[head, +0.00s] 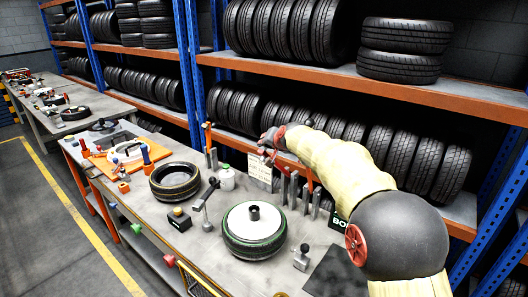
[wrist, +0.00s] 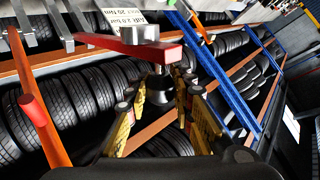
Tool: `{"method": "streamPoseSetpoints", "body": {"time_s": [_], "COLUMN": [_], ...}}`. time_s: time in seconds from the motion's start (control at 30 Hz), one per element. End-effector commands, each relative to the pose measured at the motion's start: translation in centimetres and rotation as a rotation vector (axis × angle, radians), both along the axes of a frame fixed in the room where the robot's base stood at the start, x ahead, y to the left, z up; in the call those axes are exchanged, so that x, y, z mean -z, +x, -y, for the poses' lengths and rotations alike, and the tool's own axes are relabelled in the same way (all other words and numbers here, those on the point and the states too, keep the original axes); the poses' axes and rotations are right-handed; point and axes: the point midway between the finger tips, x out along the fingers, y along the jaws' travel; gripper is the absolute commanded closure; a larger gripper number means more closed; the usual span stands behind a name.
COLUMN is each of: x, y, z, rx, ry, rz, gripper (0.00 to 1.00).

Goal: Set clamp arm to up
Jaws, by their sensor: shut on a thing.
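The clamp arm is a red bar (wrist: 125,49) with a silver disc on top and a dark knob (wrist: 159,91) below it, seen up close in the wrist view. My gripper (wrist: 160,112) has its yellow fingers on both sides of the dark knob and is shut on it. The exact contact is partly hidden by the fingers. In the head view my gripper (head: 268,147) is at the back of the workbench (head: 190,243), above upright metal posts. The clamp arm is too small and covered there to make out clearly.
A tyre on a green-rimmed wheel (head: 254,228) and a second tyre (head: 174,181) lie on the bench. Tyre shelves (head: 360,84) rise close behind my arm. An orange post (wrist: 33,110) stands left in the wrist view.

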Motion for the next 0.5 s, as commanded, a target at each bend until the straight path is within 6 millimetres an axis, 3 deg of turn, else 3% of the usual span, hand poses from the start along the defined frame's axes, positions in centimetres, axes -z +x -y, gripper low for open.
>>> {"method": "streamPoseSetpoints", "body": {"time_s": [0.03, 0.2, 0.5], "x": [-0.9, -1.9, -2.5], "y": [0.5, 1.7, 2.5], "z": [0.5, 1.4, 2.0], "rx": [0.004, 0.003, 0.002], "ry": [0.001, 0.0, -0.001], "rz": [0.01, 0.011, 0.012], "gripper": [1.0, 1.0, 1.0]}}
